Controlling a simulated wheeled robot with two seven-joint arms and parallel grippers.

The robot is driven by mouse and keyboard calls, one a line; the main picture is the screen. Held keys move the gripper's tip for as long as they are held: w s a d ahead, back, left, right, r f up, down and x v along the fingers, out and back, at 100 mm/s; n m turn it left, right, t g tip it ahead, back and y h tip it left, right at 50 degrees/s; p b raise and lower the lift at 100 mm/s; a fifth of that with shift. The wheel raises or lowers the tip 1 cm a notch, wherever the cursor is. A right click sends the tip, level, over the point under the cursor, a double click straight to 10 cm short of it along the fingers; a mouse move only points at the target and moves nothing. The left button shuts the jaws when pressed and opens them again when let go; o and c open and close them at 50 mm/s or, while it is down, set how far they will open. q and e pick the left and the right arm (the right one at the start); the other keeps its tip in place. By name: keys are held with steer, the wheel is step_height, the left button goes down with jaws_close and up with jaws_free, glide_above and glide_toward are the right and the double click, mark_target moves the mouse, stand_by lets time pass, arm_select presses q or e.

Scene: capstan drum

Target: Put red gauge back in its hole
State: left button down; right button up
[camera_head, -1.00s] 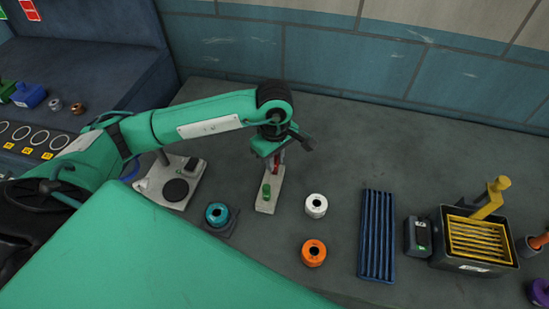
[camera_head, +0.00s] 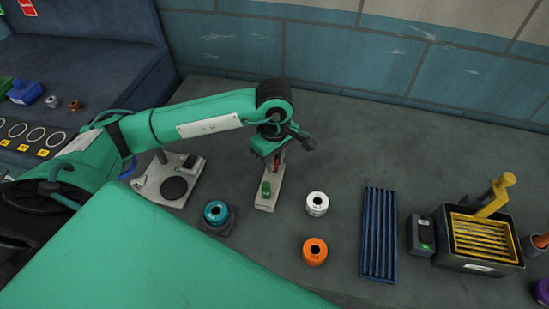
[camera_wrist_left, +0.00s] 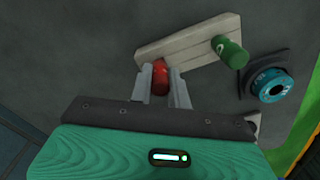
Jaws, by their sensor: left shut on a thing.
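The red gauge (camera_wrist_left: 160,80) is between the fingers of my left gripper (camera_wrist_left: 162,84), which is shut on it. In the head view the red gauge (camera_head: 278,160) shows as a small red patch under my left gripper (camera_head: 277,158). It is over the far part of a pale grey block (camera_head: 268,201). The block also shows in the left wrist view (camera_wrist_left: 190,46). A green gauge (camera_wrist_left: 229,51) stands at the other end of the block; it also shows in the head view (camera_head: 266,188). The gauge's lower end and its hole are hidden. My right gripper is not in view.
A teal ring (camera_head: 216,212) on a dark base stands left of the block. White (camera_head: 317,203) and orange (camera_head: 314,251) rings stand right. Further right are a blue ribbed rack (camera_head: 379,235) and a bin (camera_head: 470,264). A plate with a black disc (camera_head: 150,186) lies left.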

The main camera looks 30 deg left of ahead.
arm_select(q)
steer(key=shift+b, duration=0.45)
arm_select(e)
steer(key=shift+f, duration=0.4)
arm_select(q)
steer(key=c, duration=1.3)
jaws_free()
steer(key=shift+o, duration=0.2)
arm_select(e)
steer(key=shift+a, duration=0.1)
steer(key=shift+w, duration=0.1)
arm_select(q)
steer(key=shift+r+p, duration=0.3)
steer(key=shift+r, duration=0.15)
step_height(320, 180, up, 2)
steer(key=shift+w+r+p, duration=0.1)
steer(key=shift+r+p, duration=0.1)
steer(key=shift+p, duration=0.4)
step_height(320, 180, up, 11)
steer(key=p, duration=0.4)
steer(key=shift+f, duration=0.2)
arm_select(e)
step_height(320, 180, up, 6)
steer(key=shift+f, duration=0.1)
